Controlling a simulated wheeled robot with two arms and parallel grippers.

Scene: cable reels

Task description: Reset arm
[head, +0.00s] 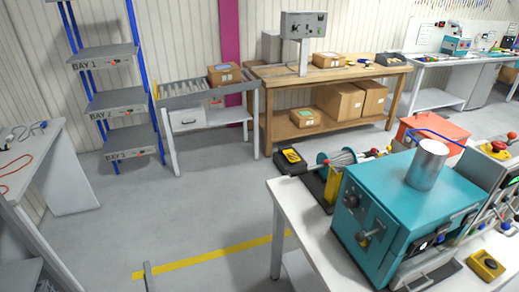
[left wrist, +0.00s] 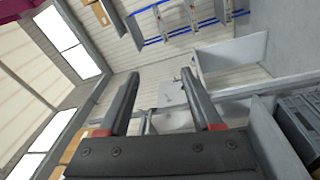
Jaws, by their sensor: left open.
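My left gripper (left wrist: 159,76) is open in the left wrist view. Its two dark fingers stand wide apart with nothing between them. In the head view only a small grey tip of my left gripper (head: 148,277) shows at the bottom edge, over bare floor near the yellow line. It touches nothing that I can see. My right gripper is in neither view.
A white table (head: 285,205) at the right carries a teal machine (head: 400,205) and a cable reel (head: 335,160). A white desk (head: 25,165) stands at the left. Bay shelves (head: 115,100) and a wooden bench (head: 325,75) stand behind. The middle floor is clear.

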